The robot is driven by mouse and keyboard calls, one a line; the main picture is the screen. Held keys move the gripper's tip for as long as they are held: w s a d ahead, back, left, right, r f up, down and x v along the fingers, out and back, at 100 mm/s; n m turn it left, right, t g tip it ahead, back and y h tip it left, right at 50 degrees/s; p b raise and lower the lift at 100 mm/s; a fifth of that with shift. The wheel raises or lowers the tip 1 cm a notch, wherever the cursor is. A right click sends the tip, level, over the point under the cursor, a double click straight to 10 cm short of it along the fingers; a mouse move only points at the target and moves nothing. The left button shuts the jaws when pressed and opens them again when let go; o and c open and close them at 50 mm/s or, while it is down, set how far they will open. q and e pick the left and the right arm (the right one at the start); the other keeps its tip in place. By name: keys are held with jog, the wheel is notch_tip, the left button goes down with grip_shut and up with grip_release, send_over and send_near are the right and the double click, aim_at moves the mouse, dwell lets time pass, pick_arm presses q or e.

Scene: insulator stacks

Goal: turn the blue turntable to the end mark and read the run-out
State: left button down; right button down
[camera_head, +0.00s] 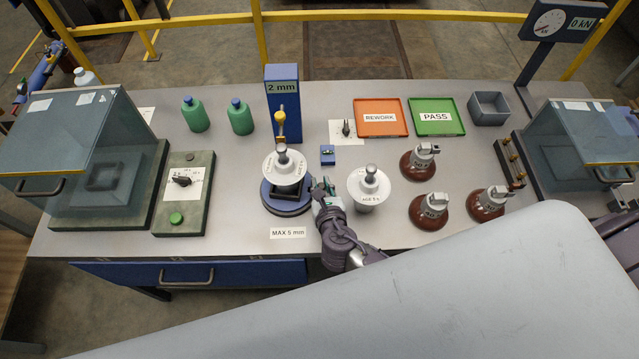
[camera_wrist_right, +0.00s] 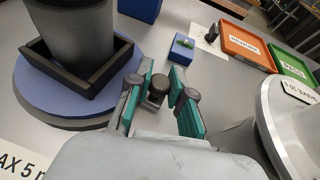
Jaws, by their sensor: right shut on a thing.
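My right gripper (camera_head: 325,192) is at the turntable's right edge. In the right wrist view its green-padded fingers (camera_wrist_right: 160,82) are shut on a dark knob (camera_wrist_right: 157,91). The end mark cannot be made out. My left gripper is out of view.
A second white insulator (camera_head: 369,188) stands close to the right of my right gripper. A small blue box (camera_head: 327,155) sits behind it. A MAX 5 mm label (camera_head: 288,233) lies in front. Several brown insulators, an orange REWORK tray (camera_head: 380,105) and green PASS tray (camera_head: 436,106) are farther right.

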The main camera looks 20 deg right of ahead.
jog(key=shift+w+d+n+y, duration=0.1)
jog(key=shift+w+n+y, duration=0.15)
jog(key=shift+n+y, duration=0.05)
jog(key=c, duration=1)
grip_release()
jog(key=shift+s, duration=0.1)
jog(key=v, duration=1.2)
jog(key=shift+f, duration=0.1)
